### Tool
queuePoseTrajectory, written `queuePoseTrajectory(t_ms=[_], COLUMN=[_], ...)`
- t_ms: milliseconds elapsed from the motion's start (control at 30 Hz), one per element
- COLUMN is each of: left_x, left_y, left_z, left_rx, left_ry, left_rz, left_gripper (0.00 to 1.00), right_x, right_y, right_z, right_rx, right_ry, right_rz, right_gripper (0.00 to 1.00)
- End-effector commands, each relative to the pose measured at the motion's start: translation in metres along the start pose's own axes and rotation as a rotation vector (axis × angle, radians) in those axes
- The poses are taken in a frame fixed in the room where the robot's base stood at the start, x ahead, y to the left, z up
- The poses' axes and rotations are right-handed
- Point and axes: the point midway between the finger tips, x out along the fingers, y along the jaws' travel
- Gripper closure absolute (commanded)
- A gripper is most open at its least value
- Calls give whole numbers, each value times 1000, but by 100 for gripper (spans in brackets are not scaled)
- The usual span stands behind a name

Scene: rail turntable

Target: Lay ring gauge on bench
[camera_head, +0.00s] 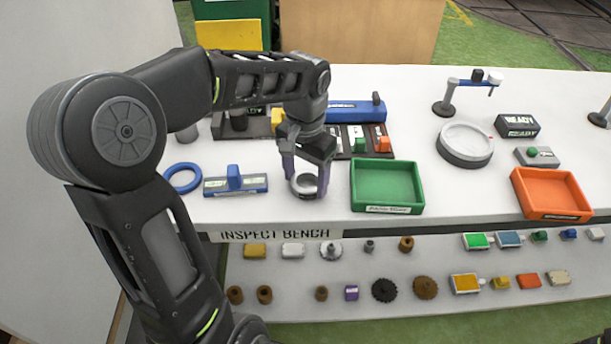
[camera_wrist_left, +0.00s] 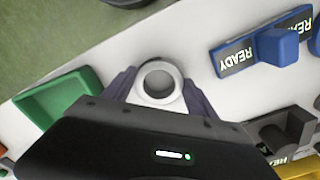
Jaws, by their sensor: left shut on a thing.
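The ring gauge (camera_head: 304,183) is a light grey metal ring with a round hole. My left gripper (camera_head: 306,186) is shut on it, one finger on each side, over the front part of the white bench (camera_head: 460,200) between a blue-handled block and the green tray. In the left wrist view the ring gauge (camera_wrist_left: 159,82) lies between the two purple-grey fingers (camera_wrist_left: 159,88), with its hole facing the camera. I cannot tell whether the ring touches the bench top. My right gripper is not in view.
A green tray (camera_head: 387,209) stands close to the right of my left gripper. A blue-handled block (camera_head: 235,190) and a blue ring (camera_head: 182,164) lie to the left. An orange tray (camera_head: 552,215) and round grey dish (camera_head: 464,158) stand further right. A lower shelf (camera_head: 330,310) holds several small parts.

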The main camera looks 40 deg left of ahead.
Motion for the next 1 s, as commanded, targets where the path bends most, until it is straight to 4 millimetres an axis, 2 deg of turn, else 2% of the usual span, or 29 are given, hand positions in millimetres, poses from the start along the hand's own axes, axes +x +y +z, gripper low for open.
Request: queuePoseTrajectory(t_ms=[300, 333, 567, 833, 1000], left_x=[4, 4, 3, 2, -6], left_y=[0, 0, 0, 0, 0], left_z=[0, 0, 0, 0, 0], left_rx=[1, 1, 1, 1, 0], left_ry=[1, 0, 0, 0, 2], left_rz=[-1, 0, 0, 0, -1], left_gripper=[83, 33, 14, 12, 12], right_x=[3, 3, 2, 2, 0], right_y=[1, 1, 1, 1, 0], right_z=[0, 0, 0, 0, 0], right_rx=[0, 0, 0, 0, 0], right_ry=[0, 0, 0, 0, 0], right_rz=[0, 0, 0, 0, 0], right_gripper=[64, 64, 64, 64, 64])
